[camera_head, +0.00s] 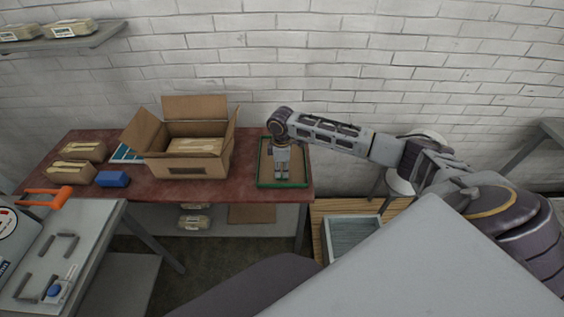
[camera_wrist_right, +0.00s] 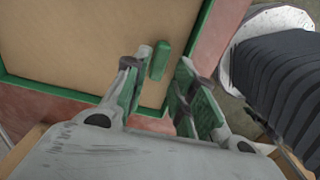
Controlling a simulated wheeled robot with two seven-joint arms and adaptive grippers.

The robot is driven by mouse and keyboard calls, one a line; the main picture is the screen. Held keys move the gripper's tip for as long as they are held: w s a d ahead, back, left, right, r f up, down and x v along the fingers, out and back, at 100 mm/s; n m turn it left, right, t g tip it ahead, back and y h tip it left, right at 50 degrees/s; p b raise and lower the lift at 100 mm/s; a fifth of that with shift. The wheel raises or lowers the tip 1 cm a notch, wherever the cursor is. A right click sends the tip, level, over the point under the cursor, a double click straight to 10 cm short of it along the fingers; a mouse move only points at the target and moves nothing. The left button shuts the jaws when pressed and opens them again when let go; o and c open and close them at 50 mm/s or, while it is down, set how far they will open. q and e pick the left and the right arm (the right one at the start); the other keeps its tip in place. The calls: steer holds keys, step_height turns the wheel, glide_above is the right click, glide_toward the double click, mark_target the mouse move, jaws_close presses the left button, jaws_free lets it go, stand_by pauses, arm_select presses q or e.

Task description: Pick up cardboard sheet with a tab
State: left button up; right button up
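The tan cardboard sheet (camera_head: 298,168) lies in a green-rimmed tray (camera_head: 259,165) at the right end of the red table. In the right wrist view, the sheet (camera_wrist_right: 75,40) fills the upper left, inside the green rim (camera_wrist_right: 45,88). A small green tab (camera_wrist_right: 160,60) stands on the sheet near its edge. My right gripper (camera_head: 282,177) points down over the tray. In the wrist view, its fingers (camera_wrist_right: 166,68) are apart, with the tab showing between their tips; I see no contact. My left gripper is not in view.
An open cardboard box (camera_head: 188,165) stands on the red table (camera_head: 240,188), left of the tray. A blue block (camera_head: 112,179) and wrapped packages (camera_head: 72,172) lie farther left. A grey bin (camera_head: 350,236) sits below, on the right. A grey workbench (camera_head: 95,235) stands at front left.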

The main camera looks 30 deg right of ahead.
mark_target(297, 174)
steer(key=shift+d+f, duration=0.1)
steer(key=shift+f, duration=1.75)
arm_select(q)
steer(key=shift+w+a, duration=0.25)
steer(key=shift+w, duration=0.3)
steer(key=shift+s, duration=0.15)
